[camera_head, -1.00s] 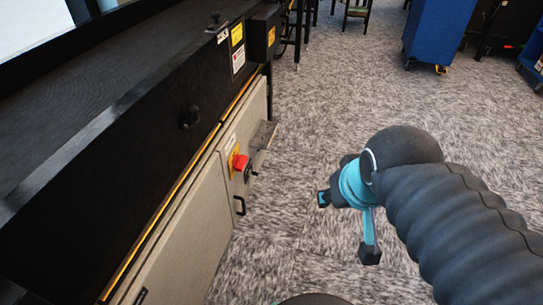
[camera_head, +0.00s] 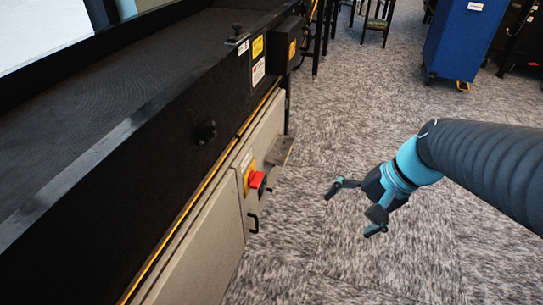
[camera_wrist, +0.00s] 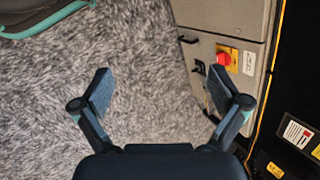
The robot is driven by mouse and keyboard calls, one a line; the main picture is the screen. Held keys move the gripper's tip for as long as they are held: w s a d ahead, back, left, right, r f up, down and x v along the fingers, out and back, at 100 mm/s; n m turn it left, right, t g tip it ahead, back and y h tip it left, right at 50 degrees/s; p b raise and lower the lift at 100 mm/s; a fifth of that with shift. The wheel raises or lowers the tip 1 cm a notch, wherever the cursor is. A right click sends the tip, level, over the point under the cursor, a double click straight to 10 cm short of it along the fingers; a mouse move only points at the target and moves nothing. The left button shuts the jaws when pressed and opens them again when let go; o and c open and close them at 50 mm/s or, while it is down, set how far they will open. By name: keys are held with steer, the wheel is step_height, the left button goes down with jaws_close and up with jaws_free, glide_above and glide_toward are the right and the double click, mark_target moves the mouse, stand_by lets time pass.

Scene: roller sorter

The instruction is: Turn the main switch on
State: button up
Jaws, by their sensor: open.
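A red round knob (camera_head: 257,180) on a yellow plate sits on the beige cabinet front, low on the machine. It also shows in the wrist view, upper right, as a red knob (camera_wrist: 224,60). A small dark fitting (camera_wrist: 200,68) sits beside the yellow plate. I cannot tell from its look which of the two is the main switch. My gripper (camera_head: 352,212) is open and empty, above the carpet to the right of the cabinet and apart from it. In the wrist view its spread fingers (camera_wrist: 158,78) have only carpet between them.
The beige cabinet (camera_head: 205,245) has black handles, one (camera_head: 253,222) below the knob. A grey ledge (camera_head: 280,150) juts out beyond the knob. The black machine side (camera_head: 150,165) rises above. A blue cart (camera_head: 465,40) stands far back. The carpet between is clear.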

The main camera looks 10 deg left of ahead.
steer(key=w+a+f+m+g+y, duration=0.3)
steer(key=w+a+f+y, duration=0.15)
steer(key=w+a, duration=0.2)
steer(key=m+t+y+b, duration=0.2)
steer(key=m+t+y, duration=0.2)
steer(key=m+y, duration=0.6)
glide_toward(261, 180)
steer(key=a, duration=0.3)
steer(key=a+r+m+h, duration=0.1)
steer(key=a, duration=0.3)
steer(key=a+h, duration=0.1)
steer(key=a, duration=0.3)
steer(key=shift+w+r+m, duration=0.2)
steer(key=shift+w+m, duration=0.15)
steer(key=shift+m, duration=0.05)
steer(key=c, duration=1.2)
